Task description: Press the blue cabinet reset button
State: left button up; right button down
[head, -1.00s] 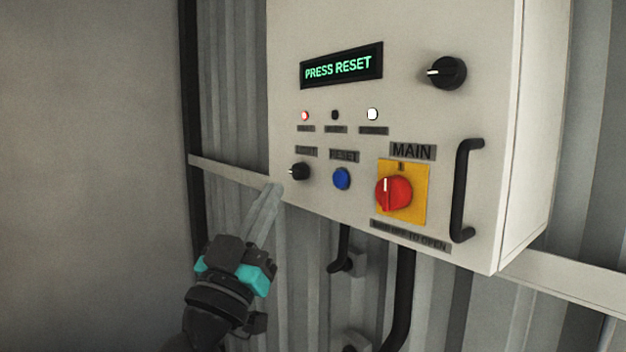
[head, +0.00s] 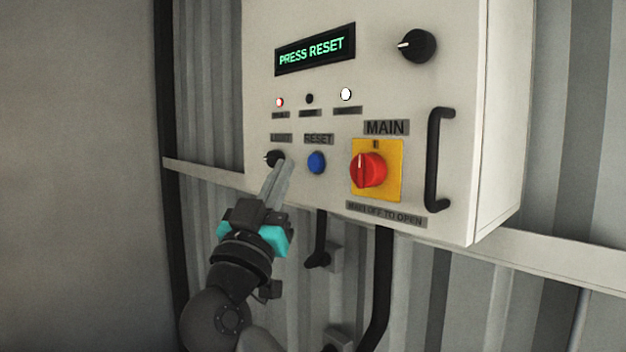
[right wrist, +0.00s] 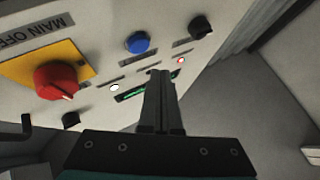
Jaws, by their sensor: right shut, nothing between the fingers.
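The blue reset button (head: 317,162) is on the front of the white cabinet (head: 465,200), under a RESET label. It also shows in the right wrist view (right wrist: 137,43), beyond and a little left of the fingertips. My right gripper (head: 281,166) is shut and empty. In the head view its fingertips are just left of the blue button and overlap the edge of the small black knob (head: 274,157). The fingers look apart from the button; the exact gap to the panel is hard to tell. My left gripper is not in view.
A red main switch (head: 369,170) on a yellow plate is right of the button. A black handle (head: 438,160) and upper black knob (head: 417,46) stick out from the panel. The display (head: 315,50) reads PRESS RESET. Black cables (head: 380,290) hang below.

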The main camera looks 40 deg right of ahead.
aim_at(315, 163)
jog(key=shift+w+d+p, duration=0.1)
jog(key=shift+d+p, duration=0.55)
jog(key=shift+d, duration=0.6)
dwell(1.2)
jog(key=shift+d+p, duration=0.4)
jog(key=shift+p, duration=0.3)
